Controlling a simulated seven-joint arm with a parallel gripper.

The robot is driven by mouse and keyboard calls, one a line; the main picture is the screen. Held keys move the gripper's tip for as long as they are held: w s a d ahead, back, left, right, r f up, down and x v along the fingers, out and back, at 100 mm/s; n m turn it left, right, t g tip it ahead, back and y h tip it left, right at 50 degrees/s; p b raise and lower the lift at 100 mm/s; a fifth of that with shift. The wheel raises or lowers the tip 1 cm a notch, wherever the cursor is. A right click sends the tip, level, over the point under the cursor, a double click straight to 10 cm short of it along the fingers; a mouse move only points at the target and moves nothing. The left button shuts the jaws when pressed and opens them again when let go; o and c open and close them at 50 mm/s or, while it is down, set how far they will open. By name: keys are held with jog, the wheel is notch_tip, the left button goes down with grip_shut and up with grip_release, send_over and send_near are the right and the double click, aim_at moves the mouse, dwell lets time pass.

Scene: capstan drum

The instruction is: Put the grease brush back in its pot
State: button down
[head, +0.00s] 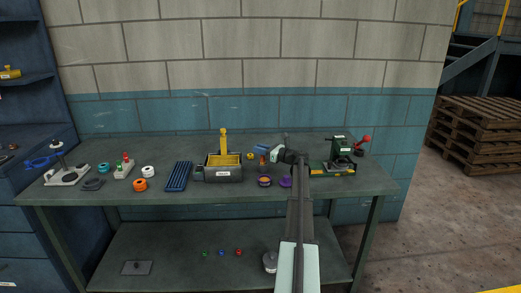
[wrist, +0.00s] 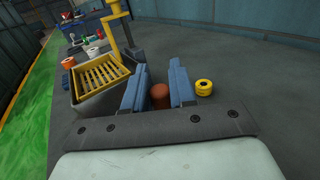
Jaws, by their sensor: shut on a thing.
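My gripper (head: 264,151) is over the back of the workbench, right of the grey tub with the yellow grate. In the wrist view its two blue fingers (wrist: 159,90) close on either side of a reddish-brown cylinder (wrist: 160,95). The cylinder also shows small and orange-red under the gripper in the head view (head: 263,161). It may be the grease brush's handle; no bristles show. I cannot tell whether it is lifted or what is beneath it. I cannot pick out the brush's pot for certain in either view.
The grey tub with its yellow grate (head: 222,174) and upright yellow post stands to the left. A yellow ring (wrist: 204,88) lies close by. A green machine with a red knob (head: 340,152) stands right. The wall (head: 180,114) is behind.

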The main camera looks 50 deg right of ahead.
jog(key=shift+f, duration=1)
dwell(1.0)
dwell(0.3)
jog(key=c, duration=0.8)
grip_release()
jog(key=shift+c, duration=0.2)
jog(key=s, duration=0.4)
jog(key=s+d, duration=0.1)
jog(key=s, duration=0.4)
jog(key=s+d, duration=0.1)
jog(key=s, duration=0.3)
jog(key=shift+s+d, duration=0.25)
jog(key=shift+s, duration=0.05)
